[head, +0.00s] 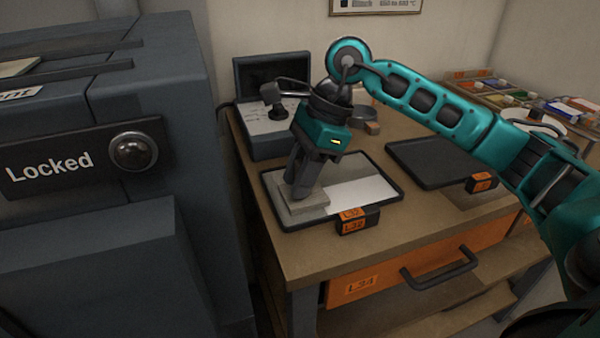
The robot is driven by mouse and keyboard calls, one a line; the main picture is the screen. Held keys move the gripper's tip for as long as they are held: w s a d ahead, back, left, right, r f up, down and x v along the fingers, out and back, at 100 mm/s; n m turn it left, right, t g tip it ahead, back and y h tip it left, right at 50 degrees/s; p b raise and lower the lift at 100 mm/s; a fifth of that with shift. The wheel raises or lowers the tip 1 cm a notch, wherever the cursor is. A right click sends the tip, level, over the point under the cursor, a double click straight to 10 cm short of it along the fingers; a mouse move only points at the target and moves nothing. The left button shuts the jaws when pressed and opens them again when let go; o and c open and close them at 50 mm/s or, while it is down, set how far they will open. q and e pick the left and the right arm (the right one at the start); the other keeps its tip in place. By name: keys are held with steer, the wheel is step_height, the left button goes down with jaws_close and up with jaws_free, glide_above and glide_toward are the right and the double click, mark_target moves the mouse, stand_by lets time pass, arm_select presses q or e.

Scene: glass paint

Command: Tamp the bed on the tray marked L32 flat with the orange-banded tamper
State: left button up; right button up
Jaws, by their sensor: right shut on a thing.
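The tray marked L32 (389,173) is a dark, low-rimmed tray on the bench, with an orange L32 label (354,219) on its front edge. A pale bed (362,191) lies in it; its right part looks white and smooth. My right gripper (300,188) points down over the tray's left part, shut on the tamper. The tamper's flat grey block (303,209) is at the bed's left front, seemingly resting on it. The fingers hide its handle, and no orange band shows. My left gripper is out of view.
A second dark tray (435,160) lies to the right. A grey device with an open lid (270,77) stands behind. A dark cabinet marked Locked (85,160) rises at left. Sorted coloured pieces (505,90) lie at the back right. Bare bench shows between the trays.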

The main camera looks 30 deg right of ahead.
steer(key=shift+f+b, duration=0.3)
steer(key=shift+f, duration=0.2)
steer(key=shift+f, duration=0.25)
stand_by(0.3)
steer(key=shift+f+b, duration=0.15)
steer(key=shift+b, duration=0.2)
stand_by(0.5)
steer(key=shift+r+p, duration=0.85)
steer(key=shift+r, duration=0.35)
steer(key=shift+w+d+p, duration=0.15)
steer(key=shift+w+d, duration=0.05)
steer(key=shift+w, duration=0.7)
steer(key=shift+w+d+p, duration=0.15)
steer(key=shift+w+d, duration=0.05)
steer(key=shift+w, duration=0.75)
steer(key=shift+w+d+p, duration=0.15)
steer(key=shift+w+d, duration=0.05)
steer(key=shift+w, duration=0.7)
